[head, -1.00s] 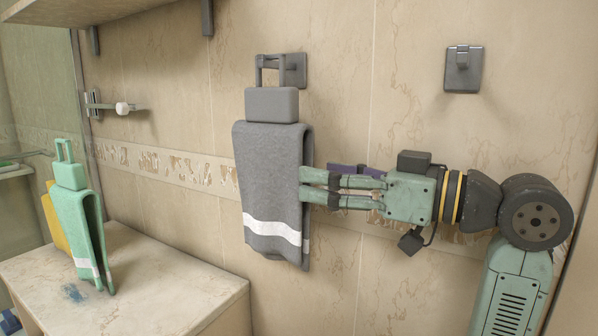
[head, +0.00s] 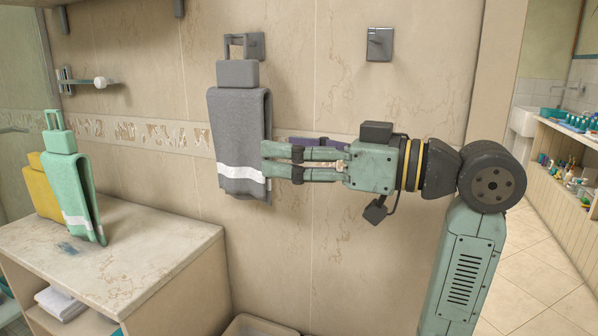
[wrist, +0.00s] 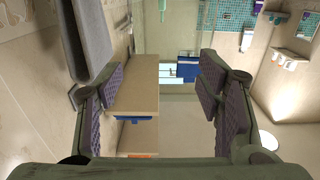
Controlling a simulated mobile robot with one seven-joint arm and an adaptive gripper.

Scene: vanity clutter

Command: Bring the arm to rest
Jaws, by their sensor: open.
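My gripper (head: 265,162) is open and empty, held level beside the wall with its fingers pointing left. In the head view its fingertips overlap the right edge of a grey towel (head: 238,130) with a white stripe. The towel hangs from a wall hook (head: 257,46) by a grey holder. In the wrist view the gripper's two padded fingers (wrist: 160,95) are spread wide with nothing between them. The grey towel (wrist: 90,40) shows at the upper left there, beside the left finger, not between the fingers. Whether that finger touches it I cannot tell.
A second wall hook (head: 379,44) is bare. A green towel (head: 75,190) and a yellow one (head: 42,190) stand on the counter (head: 140,250) at left. A bin (head: 262,328) stands below the grey towel. Open floor (head: 540,275) and a shelf unit lie right.

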